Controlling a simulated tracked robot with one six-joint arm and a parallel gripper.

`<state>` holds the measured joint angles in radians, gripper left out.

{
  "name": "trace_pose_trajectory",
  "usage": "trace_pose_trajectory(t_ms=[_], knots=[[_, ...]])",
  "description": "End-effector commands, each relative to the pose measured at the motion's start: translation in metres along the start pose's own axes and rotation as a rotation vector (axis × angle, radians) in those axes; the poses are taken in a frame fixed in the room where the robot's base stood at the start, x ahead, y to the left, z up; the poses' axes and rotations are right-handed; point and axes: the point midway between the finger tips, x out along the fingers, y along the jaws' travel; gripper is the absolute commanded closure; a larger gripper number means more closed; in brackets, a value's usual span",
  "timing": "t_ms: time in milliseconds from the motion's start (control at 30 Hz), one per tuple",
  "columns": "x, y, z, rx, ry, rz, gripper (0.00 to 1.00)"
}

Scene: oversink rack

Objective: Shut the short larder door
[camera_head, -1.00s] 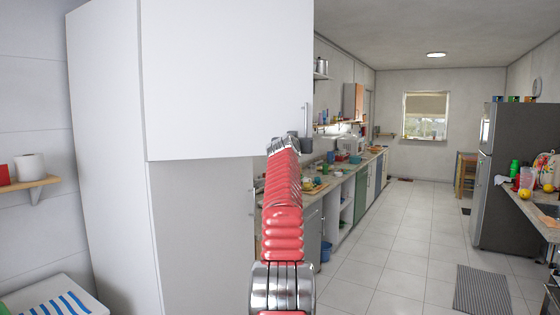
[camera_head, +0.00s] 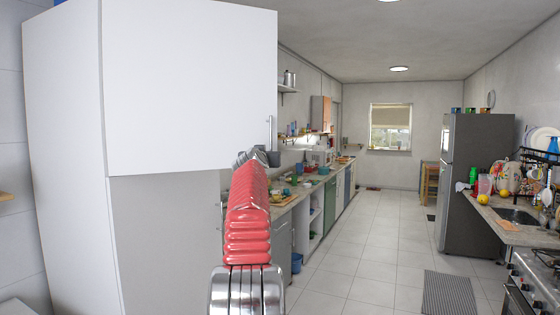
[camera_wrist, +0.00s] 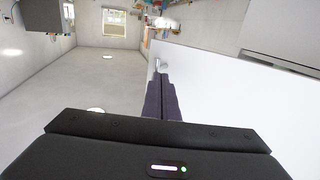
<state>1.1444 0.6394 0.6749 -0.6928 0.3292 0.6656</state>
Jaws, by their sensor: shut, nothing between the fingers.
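The short larder door (camera_head: 190,85) is the white upper panel at left in the head view. It sticks out past the grey panel below it, so it stands open. Its upright bar handle (camera_head: 270,131) is near its right, free edge. My gripper (camera_head: 262,152) is at the end of my red arm, just below and left of the handle, partly hidden by the arm. In the wrist view, which is upside down, my dark fingers (camera_wrist: 161,88) are shut and empty beside the white door face (camera_wrist: 235,105). I cannot tell whether they touch it.
The tall white larder side (camera_head: 68,150) stands at the left. A cluttered counter (camera_head: 300,190) runs along the left wall beyond the door. A fridge (camera_head: 474,180), a sink counter (camera_head: 510,225) and a stove (camera_head: 535,275) line the right. The tiled floor between is clear, with a grey mat (camera_head: 450,293).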

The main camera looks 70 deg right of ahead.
Motion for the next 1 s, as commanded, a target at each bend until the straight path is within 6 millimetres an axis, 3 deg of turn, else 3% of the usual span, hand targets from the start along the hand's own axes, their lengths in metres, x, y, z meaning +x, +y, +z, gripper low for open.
trace_pose_trajectory(t_ms=[1000], knots=[[-0.069, 0.045, -0.001, 0.0, 0.001, 0.007, 1.0]])
